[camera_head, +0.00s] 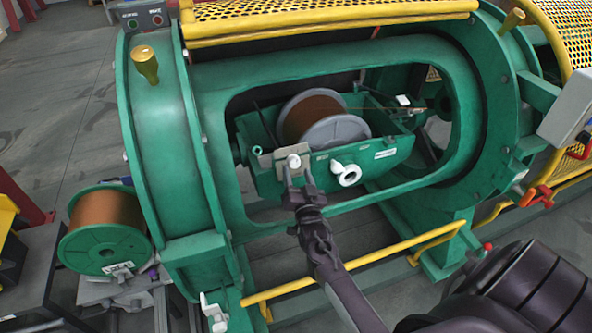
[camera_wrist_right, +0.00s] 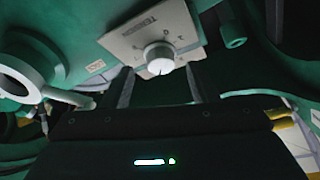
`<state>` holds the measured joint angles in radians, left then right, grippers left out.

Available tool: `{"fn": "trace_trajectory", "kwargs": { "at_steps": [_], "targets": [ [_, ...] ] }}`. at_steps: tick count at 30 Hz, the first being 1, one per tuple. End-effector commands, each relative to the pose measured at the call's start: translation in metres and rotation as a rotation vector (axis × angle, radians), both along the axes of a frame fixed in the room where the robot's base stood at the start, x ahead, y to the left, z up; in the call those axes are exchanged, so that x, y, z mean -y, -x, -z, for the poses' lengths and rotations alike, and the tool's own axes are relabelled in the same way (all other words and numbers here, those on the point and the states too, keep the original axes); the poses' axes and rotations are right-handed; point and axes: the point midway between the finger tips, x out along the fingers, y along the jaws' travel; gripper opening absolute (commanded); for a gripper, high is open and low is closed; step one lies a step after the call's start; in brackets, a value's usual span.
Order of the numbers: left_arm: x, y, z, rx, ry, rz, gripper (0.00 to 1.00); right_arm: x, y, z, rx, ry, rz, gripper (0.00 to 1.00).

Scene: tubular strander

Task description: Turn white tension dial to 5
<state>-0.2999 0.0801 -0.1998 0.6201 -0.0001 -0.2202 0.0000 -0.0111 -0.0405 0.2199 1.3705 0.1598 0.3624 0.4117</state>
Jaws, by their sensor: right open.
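The white tension dial (camera_head: 293,161) is a small round knob on a light square plate, on the front of the green cradle inside the machine's opening. In the right wrist view the dial (camera_wrist_right: 158,57) sits on the plate (camera_wrist_right: 130,40) lettered TENSION. Marks stand around the knob, but I cannot read its setting surely. My right gripper (camera_head: 297,178) is open, its fingers pointing at the dial. In the wrist view the two fingers of the gripper (camera_wrist_right: 159,75) stand left and right of the knob, with gaps; I cannot tell the remaining depth. My left gripper is not in view.
A white ring-shaped wheel (camera_head: 348,174) sticks out just right of the dial. A copper wire spool (camera_head: 313,118) lies in the cradle behind. The green frame (camera_head: 220,110) surrounds the opening. A yellow rail (camera_head: 350,264) runs below my right arm.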

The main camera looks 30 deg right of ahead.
Motion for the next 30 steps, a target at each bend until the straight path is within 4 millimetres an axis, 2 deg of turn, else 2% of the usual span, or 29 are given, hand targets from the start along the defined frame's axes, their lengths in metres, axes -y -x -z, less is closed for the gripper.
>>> {"fn": "trace_trajectory", "kwargs": {
  "at_steps": [3,10,30],
  "targets": [
    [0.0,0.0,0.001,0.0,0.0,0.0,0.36,-0.009,0.021,0.005,-0.003,-0.001,0.0,0.53],
    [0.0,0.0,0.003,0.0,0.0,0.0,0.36,-0.019,0.045,0.007,0.001,-0.001,-0.001,0.53],
    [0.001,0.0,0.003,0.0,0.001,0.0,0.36,-0.021,0.047,0.007,-0.02,0.0,-0.008,0.53]
  ]
}}
